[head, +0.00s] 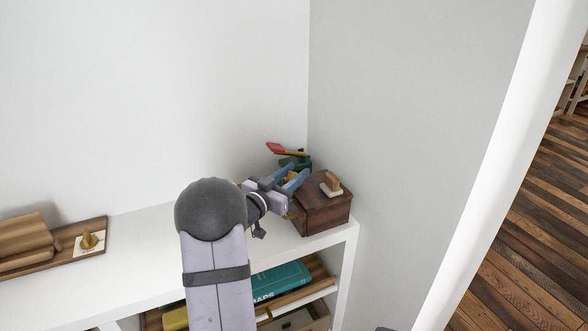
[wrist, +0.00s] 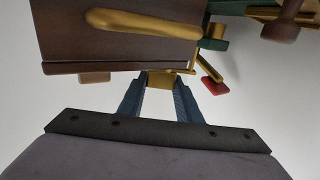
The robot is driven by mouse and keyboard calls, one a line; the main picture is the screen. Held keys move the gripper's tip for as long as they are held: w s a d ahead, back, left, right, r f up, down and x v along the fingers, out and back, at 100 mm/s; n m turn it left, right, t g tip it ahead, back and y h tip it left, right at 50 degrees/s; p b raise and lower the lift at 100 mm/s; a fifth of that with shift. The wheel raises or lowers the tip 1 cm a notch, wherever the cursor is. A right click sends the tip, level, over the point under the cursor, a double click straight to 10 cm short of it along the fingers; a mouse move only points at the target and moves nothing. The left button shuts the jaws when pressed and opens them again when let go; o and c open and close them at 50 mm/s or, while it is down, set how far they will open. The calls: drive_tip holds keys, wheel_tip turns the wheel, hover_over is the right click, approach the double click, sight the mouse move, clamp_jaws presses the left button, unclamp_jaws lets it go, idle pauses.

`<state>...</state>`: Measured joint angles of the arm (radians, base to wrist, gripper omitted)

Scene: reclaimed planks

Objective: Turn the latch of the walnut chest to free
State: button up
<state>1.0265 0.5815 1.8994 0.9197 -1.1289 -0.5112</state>
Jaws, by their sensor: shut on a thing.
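The walnut chest (head: 323,218) is a dark brown box at the right end of the white shelf top. In the wrist view its dark side (wrist: 75,40) fills the upper left, with a rounded brass bar (wrist: 145,22) across it. My gripper (head: 294,182) reaches the chest's left side. In the wrist view the blue fingers of my gripper (wrist: 160,85) are shut on a small brass piece, the latch (wrist: 163,79), at the edge of the lid. The fingers partly cover the latch, and its exact angle is hard to tell.
A wooden-handled block (head: 331,184) rests on the chest lid. A green object with a red-tipped arm (head: 287,149) stands close behind. A teal book (head: 280,281) sits below. White walls close the corner.

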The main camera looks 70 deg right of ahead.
drive_tip(key=m+g+y+p, duration=0.1)
drive_tip(key=g, duration=0.1)
drive_tip(key=m+g+y+p, duration=0.1)
drive_tip(key=m+g, duration=0.1)
drive_tip(key=shift+w+r+g+p, duration=0.1)
drive_tip(key=shift+w+g+p, duration=0.05)
drive_tip(key=shift+g+p, duration=0.2)
drive_tip(key=shift+m+g+y+p, duration=0.5)
drive_tip(key=shift+m+g+y, duration=0.6)
drive_tip(key=shift+m+g, duration=0.3)
drive_tip(key=shift+g+y, duration=0.3)
drive_tip(key=shift+g, duration=0.15)
drive_tip(key=o, duration=1)
drive_tip(key=shift+o, duration=0.2)
drive_tip(key=v, duration=0.7)
